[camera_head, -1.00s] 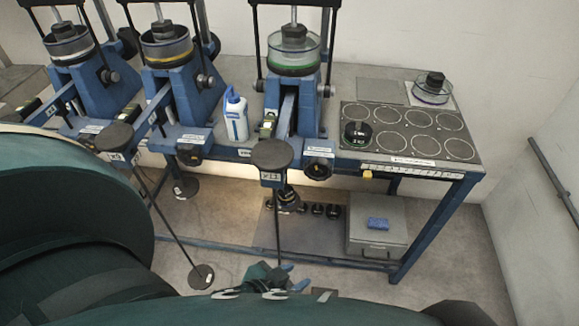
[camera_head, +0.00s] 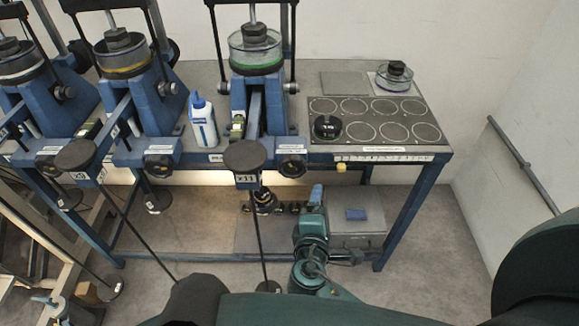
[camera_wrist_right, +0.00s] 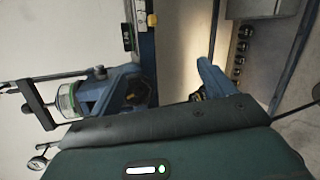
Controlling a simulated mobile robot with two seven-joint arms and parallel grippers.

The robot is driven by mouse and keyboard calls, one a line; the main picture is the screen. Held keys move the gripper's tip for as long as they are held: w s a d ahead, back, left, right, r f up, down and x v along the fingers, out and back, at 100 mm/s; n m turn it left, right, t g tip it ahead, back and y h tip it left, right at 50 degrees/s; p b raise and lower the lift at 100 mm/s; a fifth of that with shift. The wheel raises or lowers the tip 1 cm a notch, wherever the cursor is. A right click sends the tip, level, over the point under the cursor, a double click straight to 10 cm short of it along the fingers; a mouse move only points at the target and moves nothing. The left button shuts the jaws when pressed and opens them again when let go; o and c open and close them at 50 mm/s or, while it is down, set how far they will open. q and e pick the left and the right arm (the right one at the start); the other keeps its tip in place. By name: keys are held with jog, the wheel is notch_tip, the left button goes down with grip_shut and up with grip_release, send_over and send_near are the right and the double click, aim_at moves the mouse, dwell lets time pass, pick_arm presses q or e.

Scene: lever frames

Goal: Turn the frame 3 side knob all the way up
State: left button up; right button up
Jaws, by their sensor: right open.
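The rightmost of the visible lever frames (camera_head: 259,98) stands on the bench, with a green-ringed cup on top. I take it as frame 3, but cannot read its number. A small round side knob (camera_head: 291,88) sits on its right flank; it also shows in the right wrist view (camera_wrist_right: 100,71). A black dial (camera_head: 291,166) is on the bench's front edge below. My right gripper (camera_head: 316,196) is open and empty, below and in front of the bench edge, apart from the knob. A blue finger of it shows in the right wrist view. My left gripper is not visible.
A hanger rod with a round black plate (camera_head: 245,154) stands in front of the frame. A white bottle (camera_head: 203,122) is left of it. A tray of circles (camera_head: 400,108) lies right. A grey box (camera_head: 358,213) and black weights are under the bench.

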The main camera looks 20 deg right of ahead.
aim_at(292, 170)
jog(key=w+a+r+n+t+y, duration=0.1)
jog(key=w+a+n+t+y, duration=0.1)
jog(key=w+a+n+t, duration=0.2)
jog(key=a+n, duration=0.1)
jog(key=n, duration=0.2)
jog(key=shift+r+t, duration=0.3)
jog(key=shift+r, duration=0.1)
jog(key=b+x, duration=0.1)
jog(key=x, duration=0.8)
jog(key=shift+w+f, duration=0.1)
jog(key=shift+w, duration=0.15)
jog(key=shift+c, duration=0.2)
jog(key=c, duration=1.2)
